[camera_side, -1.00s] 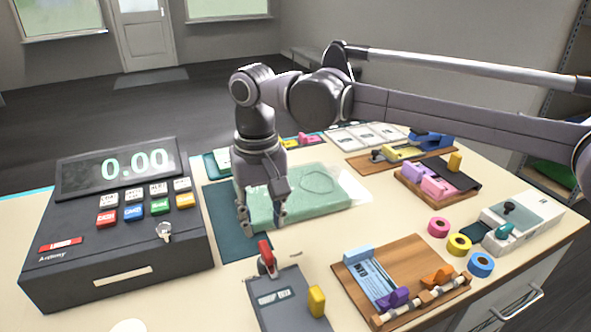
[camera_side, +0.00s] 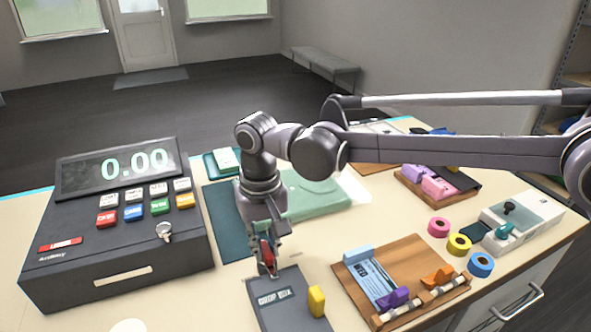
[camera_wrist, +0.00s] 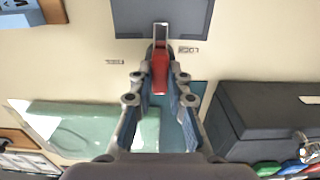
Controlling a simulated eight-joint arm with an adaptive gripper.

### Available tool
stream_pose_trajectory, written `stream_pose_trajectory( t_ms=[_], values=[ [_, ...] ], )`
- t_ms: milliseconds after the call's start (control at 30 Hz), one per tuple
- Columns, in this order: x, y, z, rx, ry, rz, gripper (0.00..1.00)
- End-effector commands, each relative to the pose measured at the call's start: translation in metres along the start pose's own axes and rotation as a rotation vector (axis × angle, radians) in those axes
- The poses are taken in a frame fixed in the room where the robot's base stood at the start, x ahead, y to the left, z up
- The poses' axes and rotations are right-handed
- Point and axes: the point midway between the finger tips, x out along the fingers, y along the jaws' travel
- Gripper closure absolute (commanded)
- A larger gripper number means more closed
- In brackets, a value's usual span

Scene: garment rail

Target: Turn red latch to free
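The red latch (camera_side: 265,252) stands at the far end of the dark grey cash box (camera_side: 275,297). In the wrist view the red latch (camera_wrist: 160,72) lies in line with a pale metal bar at the box edge (camera_wrist: 125,22). My gripper (camera_side: 267,262) is down at the latch. In the wrist view the fingers of my gripper (camera_wrist: 161,62) lie on either side of the latch, close to it. Whether they touch it is not clear. Small upside-down labels flank the latch, one on the left (camera_wrist: 115,61) and one on the right (camera_wrist: 189,49).
A black cash register (camera_side: 120,230) stands to the left. A wooden board (camera_side: 420,262) with a blue card lies to the right of the box. A yellow block (camera_side: 316,300) sits on the box.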

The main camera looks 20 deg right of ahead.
Motion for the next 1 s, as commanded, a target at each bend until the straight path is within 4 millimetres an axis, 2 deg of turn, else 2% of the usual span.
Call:
stream_pose_trajectory(
  t_ms=[467, 667, 1000],
  values=[
    [0.0001, 0.0003, -0.0001, -0.049, 0.0, 0.001, 1.0],
    [0.0001, 0.0003, -0.0003, -0.169, 0.0, 0.001, 1.0],
    [0.0001, 0.0002, -0.0004, -0.479, 0.0, 0.001, 1.0]
  ],
)
